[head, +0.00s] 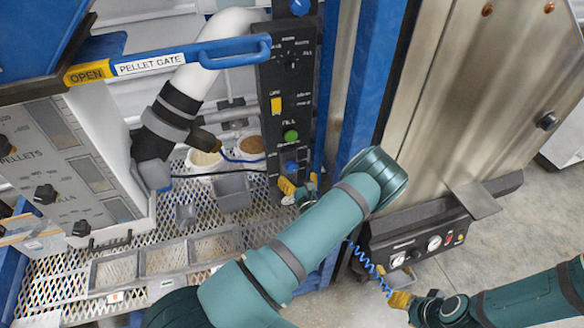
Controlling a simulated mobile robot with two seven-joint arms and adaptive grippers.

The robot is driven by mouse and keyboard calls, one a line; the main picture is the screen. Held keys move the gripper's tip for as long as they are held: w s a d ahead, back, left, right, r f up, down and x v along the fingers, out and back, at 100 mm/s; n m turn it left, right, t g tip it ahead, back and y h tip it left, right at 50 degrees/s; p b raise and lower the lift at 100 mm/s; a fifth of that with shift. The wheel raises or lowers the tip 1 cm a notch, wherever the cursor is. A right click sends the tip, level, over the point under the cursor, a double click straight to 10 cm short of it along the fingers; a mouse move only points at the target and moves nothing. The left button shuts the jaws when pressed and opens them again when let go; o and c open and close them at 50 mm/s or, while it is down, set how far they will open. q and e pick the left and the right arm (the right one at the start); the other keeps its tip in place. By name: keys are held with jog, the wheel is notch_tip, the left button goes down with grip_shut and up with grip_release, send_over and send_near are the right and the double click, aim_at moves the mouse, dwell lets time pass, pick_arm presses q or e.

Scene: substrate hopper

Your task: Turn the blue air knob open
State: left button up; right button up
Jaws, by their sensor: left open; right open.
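A tall black control panel (288,75) stands upright in the middle. A blue knob (291,166) sits near its lower end, and another, larger blue knob (299,7) sits at its top edge. The labels beside them are too small to read, so I cannot tell which is marked air. My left gripper (288,190), with yellow fingertips, is open just below the lower blue knob; I cannot tell whether it touches the panel. My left arm hides part of the gripper. My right gripper (400,299) is open and empty at the lower right, away from the panel.
A blue pellet gate handle (235,52) reaches toward the panel from the left. A green button (291,135) and a yellow switch (276,104) sit above the lower knob. Grey bins (232,192) stand on the mesh shelf. A gauge box (415,246) with a coiled blue hose stands right.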

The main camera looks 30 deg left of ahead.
aim_at(293, 170)
pick_arm(q)
jog(key=shift+x, duration=2.55)
jog(key=c, duration=1.2)
